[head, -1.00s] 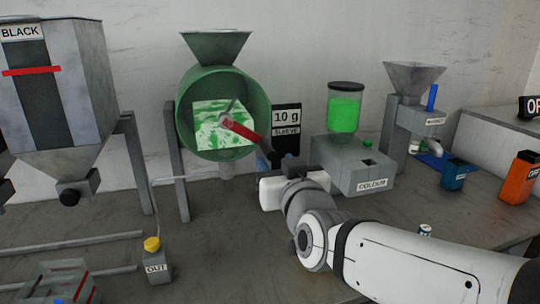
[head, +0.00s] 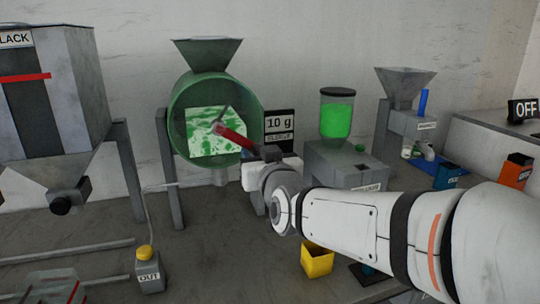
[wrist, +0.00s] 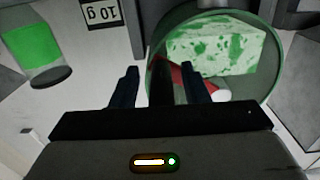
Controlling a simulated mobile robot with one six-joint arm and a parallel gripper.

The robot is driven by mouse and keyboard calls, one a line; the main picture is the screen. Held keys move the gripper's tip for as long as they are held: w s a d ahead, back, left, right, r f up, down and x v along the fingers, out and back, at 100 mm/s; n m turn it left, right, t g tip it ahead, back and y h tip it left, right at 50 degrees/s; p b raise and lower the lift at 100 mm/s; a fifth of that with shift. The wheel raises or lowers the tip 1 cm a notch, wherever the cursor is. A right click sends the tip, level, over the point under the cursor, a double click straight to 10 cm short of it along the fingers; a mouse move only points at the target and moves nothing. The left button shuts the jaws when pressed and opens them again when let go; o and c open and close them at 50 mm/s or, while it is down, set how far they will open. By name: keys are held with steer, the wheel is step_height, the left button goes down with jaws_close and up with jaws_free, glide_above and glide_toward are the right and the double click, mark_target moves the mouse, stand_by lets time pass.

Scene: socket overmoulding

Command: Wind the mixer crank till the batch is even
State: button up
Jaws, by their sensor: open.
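The mixer is a green drum (head: 250,112) with a funnel on top, on grey legs. The batch (head: 213,130) in its open front is uneven, with white and green patches; it also shows in the wrist view (wrist: 225,45). The red crank (head: 235,137) slants from the hub down to the right. My gripper (wrist: 159,70) is open, its two dark fingers either side of a dark bar, apparently the crank handle (wrist: 160,85). Gaps show on both sides of the bar. In the head view my gripper (head: 268,155) is at the crank's outer end, its fingers mostly hidden.
A "10 g" sign (head: 279,122) and the colour feeder (head: 337,118) with green contents stand right of the drum. A yellow bin (head: 317,262) sits below my arm.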

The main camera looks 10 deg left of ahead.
steer(key=shift+c, duration=0.2)
jaws_close()
